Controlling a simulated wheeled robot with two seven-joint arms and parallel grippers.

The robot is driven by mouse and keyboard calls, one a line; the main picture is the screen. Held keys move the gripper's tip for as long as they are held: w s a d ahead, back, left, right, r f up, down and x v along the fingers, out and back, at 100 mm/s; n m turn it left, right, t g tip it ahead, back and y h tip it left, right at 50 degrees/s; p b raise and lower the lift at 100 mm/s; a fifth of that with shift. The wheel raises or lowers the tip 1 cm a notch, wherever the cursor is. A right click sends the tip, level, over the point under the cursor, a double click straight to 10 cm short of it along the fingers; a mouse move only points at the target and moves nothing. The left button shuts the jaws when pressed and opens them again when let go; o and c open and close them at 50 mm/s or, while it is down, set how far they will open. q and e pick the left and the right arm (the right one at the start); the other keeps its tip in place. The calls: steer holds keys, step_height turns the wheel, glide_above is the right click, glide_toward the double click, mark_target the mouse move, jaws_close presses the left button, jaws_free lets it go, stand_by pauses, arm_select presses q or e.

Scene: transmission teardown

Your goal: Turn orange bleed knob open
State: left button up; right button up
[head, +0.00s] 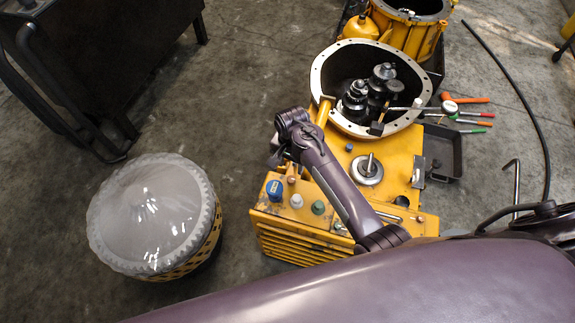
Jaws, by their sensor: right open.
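A yellow transmission unit (398,160) with a ribbed front stands in the middle of the head view. On its top front edge are a blue cap (274,188), a white cap (296,201) and a green cap (318,208). A small orange-brown knob (291,179) sits just behind them; I cannot tell for sure that it is the orange bleed knob. My right gripper (276,154) is open above the unit's left edge, a little behind the caps, with nothing seen between its fingers. My right forearm hides part of the unit's top. My left gripper is out of view.
An open round housing (318,77) with dark gears stands behind the unit. Orange-, red- and green-handled tools (470,122) and a dark tray (445,165) lie to the right. A covered yellow basket (150,215) stands left; floor between is clear.

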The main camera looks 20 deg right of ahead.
mark_target(291, 179)
steer(key=f, duration=0.4)
steer(key=f+b, duration=0.1)
steer(key=f, duration=0.1)
steer(key=shift+s, duration=0.35)
steer(key=shift+f, duration=0.45)
steer(key=c, duration=0.5)
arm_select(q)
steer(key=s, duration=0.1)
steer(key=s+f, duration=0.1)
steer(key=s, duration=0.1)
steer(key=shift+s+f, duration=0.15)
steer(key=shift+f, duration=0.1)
arm_select(e)
steer(key=c, duration=0.5)
